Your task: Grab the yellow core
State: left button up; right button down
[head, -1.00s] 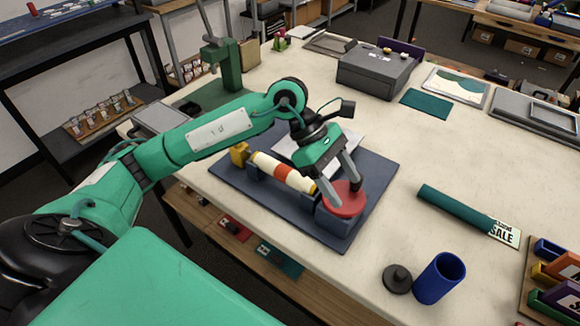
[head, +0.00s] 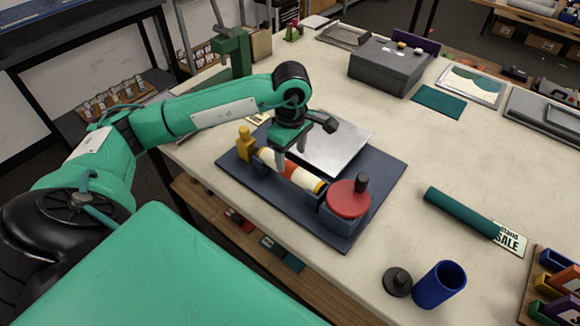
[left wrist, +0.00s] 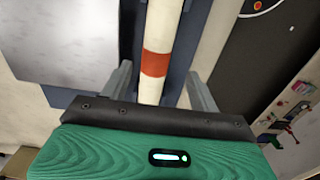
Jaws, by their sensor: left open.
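A roll (head: 308,181) with a cream body, an orange-red band and yellow ends lies on its side on a dark blue base plate (head: 350,228). I take this for the yellow core. A separate yellow block (head: 245,144) stands at the plate's far left. My left gripper (head: 290,160) is open above the roll's middle and hides part of it. In the left wrist view the roll (left wrist: 162,25) runs between the two fingers (left wrist: 157,75), with a gap on each side. My right gripper is not in view.
A red disc (head: 346,202) with a dark knob (head: 362,183) sits at the roll's near end. A silver plate (head: 330,145) lies behind the roll. A teal roll (head: 460,212), a blue cup (head: 438,285) and a dark lidded piece (head: 397,281) are to the right.

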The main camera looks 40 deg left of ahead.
aim_at(295, 168)
pick_arm(q)
jog(key=f+p, duration=0.2)
jog(key=f, duration=0.3)
jog(key=shift+w+d+f+p, duration=0.1)
jog(key=shift+w+d+p, duration=0.15)
jog(key=shift+d+p, duration=0.15)
jog(key=shift+f, duration=0.35)
jog(key=shift+c, duration=0.2)
jog(key=c, duration=1.1)
